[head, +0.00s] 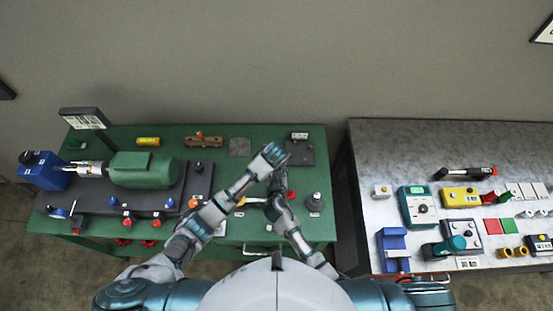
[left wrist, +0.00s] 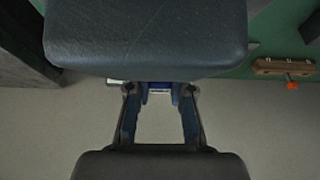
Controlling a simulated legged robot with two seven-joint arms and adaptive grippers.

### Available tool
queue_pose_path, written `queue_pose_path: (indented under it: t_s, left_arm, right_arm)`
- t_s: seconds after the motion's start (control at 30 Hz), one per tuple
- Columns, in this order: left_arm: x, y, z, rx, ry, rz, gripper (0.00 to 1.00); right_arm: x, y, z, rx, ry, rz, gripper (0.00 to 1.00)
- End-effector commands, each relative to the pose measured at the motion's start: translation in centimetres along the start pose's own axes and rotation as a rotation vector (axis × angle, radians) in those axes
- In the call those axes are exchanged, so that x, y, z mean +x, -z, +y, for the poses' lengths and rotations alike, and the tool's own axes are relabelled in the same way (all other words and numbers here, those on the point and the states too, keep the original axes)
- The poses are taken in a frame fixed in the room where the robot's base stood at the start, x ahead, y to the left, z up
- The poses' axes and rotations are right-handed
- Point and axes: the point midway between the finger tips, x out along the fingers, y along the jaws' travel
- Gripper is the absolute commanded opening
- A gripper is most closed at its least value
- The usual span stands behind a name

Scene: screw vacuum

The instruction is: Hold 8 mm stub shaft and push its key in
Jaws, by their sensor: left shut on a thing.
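My left gripper (head: 281,157) is over the right part of the green table, beside a dark square plate. It is shut on a small part, apparently the 8 mm stub shaft. In the left wrist view, the fingers of my left gripper (left wrist: 160,98) have a narrow pale and blue piece between their tips, mostly hidden by a large dark rounded block above. My right gripper (head: 277,180) is just below the left one, close to it or touching; its fingers are too small and covered to read. The key cannot be made out.
The green table (head: 222,133) holds a green motor pump (head: 143,169), a dark plate (head: 299,153), a wooden block (head: 203,140), a yellow part (head: 148,141) and a grey knobbed part (head: 314,203). A grey table (head: 375,150) with tools stands right, across a gap.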

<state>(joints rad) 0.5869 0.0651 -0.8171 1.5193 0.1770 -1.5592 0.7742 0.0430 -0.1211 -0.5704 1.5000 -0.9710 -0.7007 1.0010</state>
Motion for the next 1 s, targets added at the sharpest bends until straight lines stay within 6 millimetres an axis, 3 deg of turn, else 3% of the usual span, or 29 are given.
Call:
queue_pose_path:
  t_s: [0.03,0.13,0.53,1.0]
  left_arm:
    - [0.1,0.0,0.0,0.000,0.000,-0.001,0.26]
    - [0.1,0.0,0.0,0.000,0.001,-0.001,0.50]
    - [-0.8,0.0,0.0,0.000,0.000,0.001,0.50]
    - [-10.0,0.1,0.1,-0.001,-0.002,0.000,0.50]
  right_arm:
    - [0.0,0.2,-0.1,0.000,0.001,0.004,0.00]
    - [0.0,0.2,-0.1,0.000,0.001,0.004,0.00]
    - [0.0,0.2,-0.1,0.000,0.001,0.004,0.00]
    - [0.0,0.2,-0.1,0.000,0.001,0.004,0.00]
